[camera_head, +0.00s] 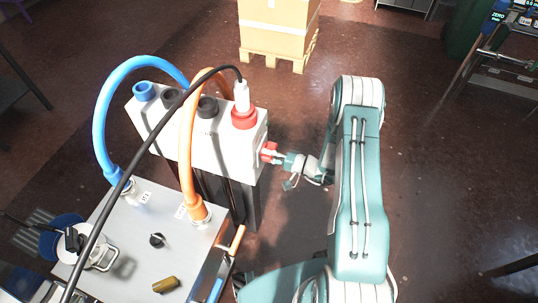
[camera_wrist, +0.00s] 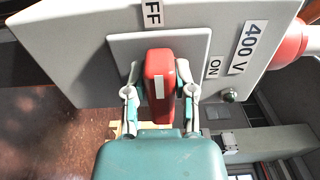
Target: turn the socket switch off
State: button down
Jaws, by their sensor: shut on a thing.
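The red socket switch (camera_head: 268,152) is on the right end face of the pale socket box (camera_head: 185,128). In the wrist view, the switch handle (camera_wrist: 158,62) has a white stripe and stands on a square grey plate (camera_wrist: 196,45). My gripper (camera_head: 281,158) is shut on the handle, with one finger on each side, as the wrist view also shows (camera_wrist: 160,92). The handle's long side runs up and down the picture, in line with a cut-off label reading "FF" (camera_wrist: 153,14). An "ON" label (camera_wrist: 214,68) is to its right. The handle's near end is partly hidden by my gripper.
A carton on a pallet (camera_head: 275,62) stands behind.

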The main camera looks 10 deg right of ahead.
jog(key=shift+s+f, duration=0.1)
jog(key=shift+f, duration=0.15)
dwell(0.3)
jog(key=c, duration=0.5)
grip_release()
jog(key=shift+a, duration=0.1)
jog(key=shift+c, duration=0.2)
jog(key=shift+o, duration=0.5)
jog(key=shift+r, duration=0.1)
jog(key=v, duration=1.2)
